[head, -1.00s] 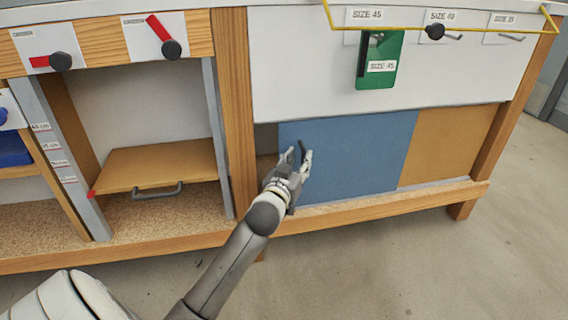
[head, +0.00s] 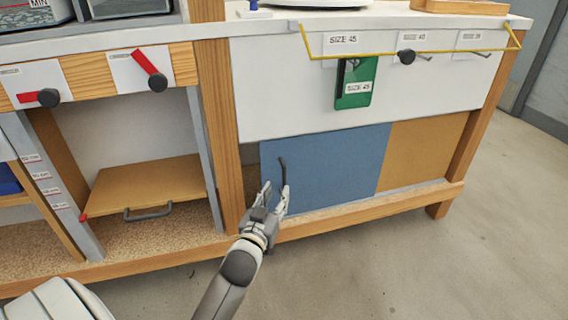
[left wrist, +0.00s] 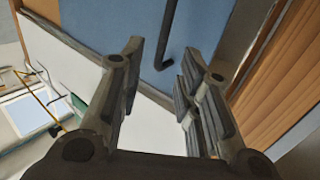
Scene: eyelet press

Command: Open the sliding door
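The sliding door is a blue panel (head: 335,168) in the lower front of the bench, with a narrow opening between its left edge and the wooden post. A dark upright bar handle (head: 282,168) is near its left edge. My left gripper (head: 275,192) is in front of the handle's lower part, fingers pointing up toward the door. In the left wrist view the fingers (left wrist: 160,68) are apart with nothing gripped. The handle (left wrist: 168,35) shows beyond them, its lower end in line with the gap. The depth between fingertips and handle is hard to tell. My right gripper is not in view.
A tan panel (head: 424,155) fills the right part of the front. A wooden post (head: 222,130) stands close left of the door, and a wooden rail (head: 370,209) runs below. A green box (head: 356,82) hangs above. Floor in front is clear.

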